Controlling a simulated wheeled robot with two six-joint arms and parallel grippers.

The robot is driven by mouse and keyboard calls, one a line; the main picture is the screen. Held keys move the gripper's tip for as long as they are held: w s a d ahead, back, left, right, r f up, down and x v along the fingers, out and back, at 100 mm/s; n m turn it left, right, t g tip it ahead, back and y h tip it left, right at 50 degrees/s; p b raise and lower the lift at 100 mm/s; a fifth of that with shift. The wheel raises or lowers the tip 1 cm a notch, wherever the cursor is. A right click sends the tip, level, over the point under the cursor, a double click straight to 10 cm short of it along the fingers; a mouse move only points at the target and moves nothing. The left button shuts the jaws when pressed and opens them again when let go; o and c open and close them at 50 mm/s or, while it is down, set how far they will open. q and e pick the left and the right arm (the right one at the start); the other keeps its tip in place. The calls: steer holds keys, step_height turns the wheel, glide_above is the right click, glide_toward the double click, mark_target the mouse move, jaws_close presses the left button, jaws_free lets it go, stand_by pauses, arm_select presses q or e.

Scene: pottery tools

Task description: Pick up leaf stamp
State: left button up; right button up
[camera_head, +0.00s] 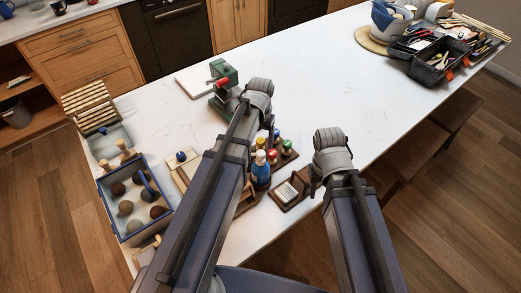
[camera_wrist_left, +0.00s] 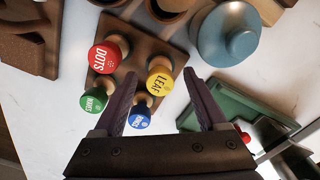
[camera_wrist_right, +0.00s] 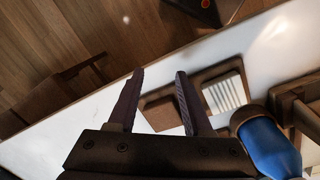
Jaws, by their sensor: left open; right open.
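The leaf stamp (camera_wrist_left: 160,83) has a round yellow top lettered LEAF. It stands upright in a brown wooden holder (camera_wrist_left: 130,50) beside the red dots stamp (camera_wrist_left: 104,57), the green stamp (camera_wrist_left: 94,100) and a blue stamp (camera_wrist_left: 139,118). My left gripper (camera_wrist_left: 160,88) is open above the holder, and the yellow top appears between its fingertips with nothing gripped. My right gripper (camera_wrist_right: 158,75) is open and empty at the table's near right edge, beside a small wooden tray (camera_wrist_right: 222,90).
A blue bottle (camera_head: 260,172) stands close to the stamps. A green device (camera_head: 223,80) with a red part is behind. A crate of balls (camera_head: 112,217) sits on the left, and a black toolbox (camera_head: 432,73) at far right. The table's middle is clear.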

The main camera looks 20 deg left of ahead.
arm_select(q)
steer(key=shift+f, duration=0.1)
jaws_close()
stand_by(0.6)
